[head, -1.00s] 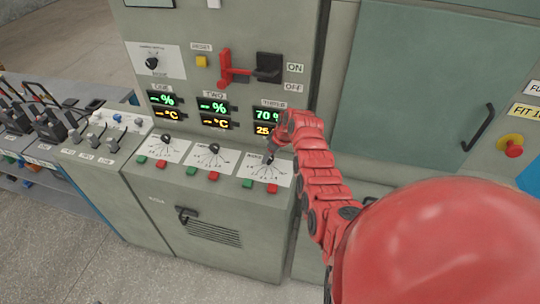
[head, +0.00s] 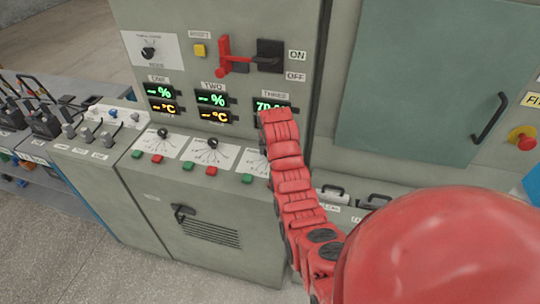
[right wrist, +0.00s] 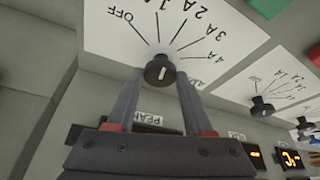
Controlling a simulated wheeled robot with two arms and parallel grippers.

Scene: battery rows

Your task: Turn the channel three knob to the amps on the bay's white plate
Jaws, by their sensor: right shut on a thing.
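My right gripper (right wrist: 160,84) is shut on the black channel three knob (right wrist: 161,71), with one finger on each side. A short white line shows on the knob's end. The knob sits on a white dial plate (right wrist: 105,35) marked OFF and with several amp values, one of them 4A. Which mark the knob points at I cannot tell. In the head view my red right arm hides the gripper and this knob. Another white plate (head: 134,40), with its own black knob, is at the cabinet's upper left; its writing is too small to read. My left gripper is not in view.
The knobs of channels one (head: 163,133) and two (head: 212,143) stand to the left, with green and red buttons below. A red lever (head: 224,55) sticks out above the displays. A green door (head: 420,80) is on the right.

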